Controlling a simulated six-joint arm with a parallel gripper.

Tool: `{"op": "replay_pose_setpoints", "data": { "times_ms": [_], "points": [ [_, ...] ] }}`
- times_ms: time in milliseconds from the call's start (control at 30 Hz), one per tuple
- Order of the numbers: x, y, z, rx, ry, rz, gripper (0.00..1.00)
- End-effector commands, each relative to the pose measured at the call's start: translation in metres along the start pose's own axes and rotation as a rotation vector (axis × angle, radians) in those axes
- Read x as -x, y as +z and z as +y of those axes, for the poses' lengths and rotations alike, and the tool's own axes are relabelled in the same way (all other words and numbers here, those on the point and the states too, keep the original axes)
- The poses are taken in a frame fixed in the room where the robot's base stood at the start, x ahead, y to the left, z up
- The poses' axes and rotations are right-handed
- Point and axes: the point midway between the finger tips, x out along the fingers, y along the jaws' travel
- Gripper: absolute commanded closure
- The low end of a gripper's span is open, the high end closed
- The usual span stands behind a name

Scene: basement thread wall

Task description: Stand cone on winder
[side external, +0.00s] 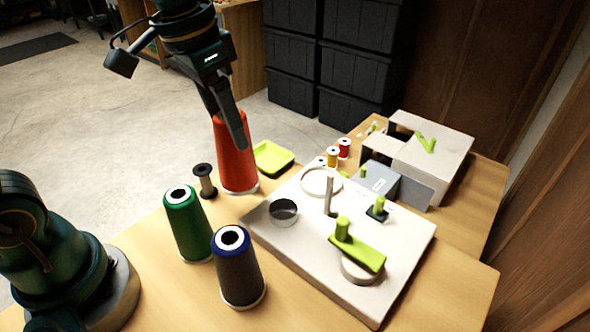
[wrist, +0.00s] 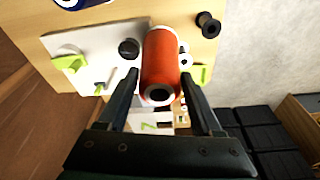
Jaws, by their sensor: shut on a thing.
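My gripper (side external: 230,132) is shut on the upper part of the red-orange cone (side external: 235,165), with one finger on each side. The cone is upright, and its pale base is near the wooden table left of the white winder board. I cannot tell whether it touches the table. The wrist view shows the cone (wrist: 161,58) between the fingers (wrist: 160,85). The winder (side external: 295,228) is a flat white board with a pale ring (side external: 321,182), an upright metal post (side external: 328,193), a dark round cup (side external: 284,211) and a green lever (side external: 357,252).
A green cone (side external: 188,225) and a dark blue-rimmed cone (side external: 238,268) stand in front. A dark spool (side external: 205,182) and a lime tray (side external: 272,158) flank the red cone. Small spools (side external: 333,155) and a white-grey box unit (side external: 432,155) stand behind the board.

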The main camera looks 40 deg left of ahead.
Motion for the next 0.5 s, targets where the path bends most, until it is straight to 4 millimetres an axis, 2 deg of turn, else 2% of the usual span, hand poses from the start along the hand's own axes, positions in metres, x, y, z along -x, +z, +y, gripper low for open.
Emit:
{"op": "replay_pose_setpoints", "data": {
  "times_ms": [33,267,500],
  "points": [
    [0.002,0.003,-0.011,0.042,-0.008,0.001,0.78],
    [0.009,0.012,-0.045,0.176,-0.036,0.003,0.78],
    [0.011,-0.017,-0.041,0.111,-0.022,0.0,0.78]
  ]
}}
